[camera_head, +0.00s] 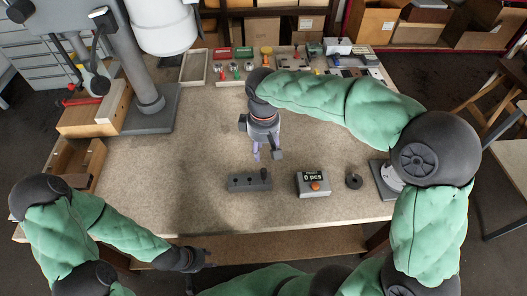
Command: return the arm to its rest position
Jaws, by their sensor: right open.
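My right arm, in a green padded sleeve, reaches in from the right over the workbench (200,150). Its gripper (267,156) points down, open, with nothing visible between the fingers. It is over the middle of the bench, just behind a dark grey block (240,184) with small knobs or pegs. My left arm is low at the left, and its gripper (206,258) is in front of the bench's front edge. The left gripper's fingers are small and dark, so their opening is unclear.
A counter box reading "0 pcs" (313,190) with an orange button and a dark ring-like part (353,181) stand front right. Trays of coloured parts (235,70) line the back. A machine column (140,60) and wooden boxes (95,112) stand left. The bench's left-centre is clear.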

